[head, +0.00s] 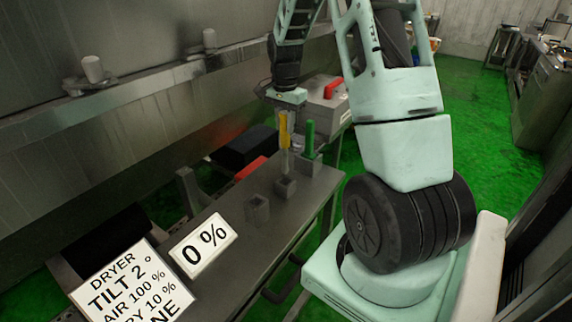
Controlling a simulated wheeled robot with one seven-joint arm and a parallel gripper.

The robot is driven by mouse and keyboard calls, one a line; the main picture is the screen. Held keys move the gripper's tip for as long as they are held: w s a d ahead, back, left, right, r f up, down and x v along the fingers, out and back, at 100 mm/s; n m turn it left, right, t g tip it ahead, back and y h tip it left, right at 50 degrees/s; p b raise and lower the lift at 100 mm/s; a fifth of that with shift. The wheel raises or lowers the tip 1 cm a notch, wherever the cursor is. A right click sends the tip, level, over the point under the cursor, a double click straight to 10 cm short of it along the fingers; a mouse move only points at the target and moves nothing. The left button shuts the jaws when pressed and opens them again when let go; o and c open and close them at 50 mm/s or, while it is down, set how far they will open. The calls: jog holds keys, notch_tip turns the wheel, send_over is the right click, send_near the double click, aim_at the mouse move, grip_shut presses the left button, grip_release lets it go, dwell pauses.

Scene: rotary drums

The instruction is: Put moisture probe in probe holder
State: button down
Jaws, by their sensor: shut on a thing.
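My gripper (286,108) points down over the grey bench and is shut on a yellow-handled probe (284,130), which I take to be the moisture probe. The probe hangs upright, with a pale shaft below the yellow handle. Its lower end is at or just above the mouth of a small grey square holder (285,187); I cannot tell whether the tip is inside. A second grey square holder (257,209) stands nearer on the bench and looks empty. The jaws are small and partly hidden in this view.
A green-handled tool (308,139) stands upright in a holder just right of the probe. A grey box with a red handle (323,101) is behind. Signs (203,246) reading 0 % and dryer values stand at the near end. Steel drum machinery lines the left.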

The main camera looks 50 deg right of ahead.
aim_at(285, 147)
notch_tip(285, 147, down, 8)
jog(key=shift+s+f+p, duration=0.1)
jog(key=shift+p, duration=0.8)
jog(key=shift+a+f, duration=0.1)
jog(key=shift+f, duration=0.1)
jog(key=c, duration=1.2)
grip_release()
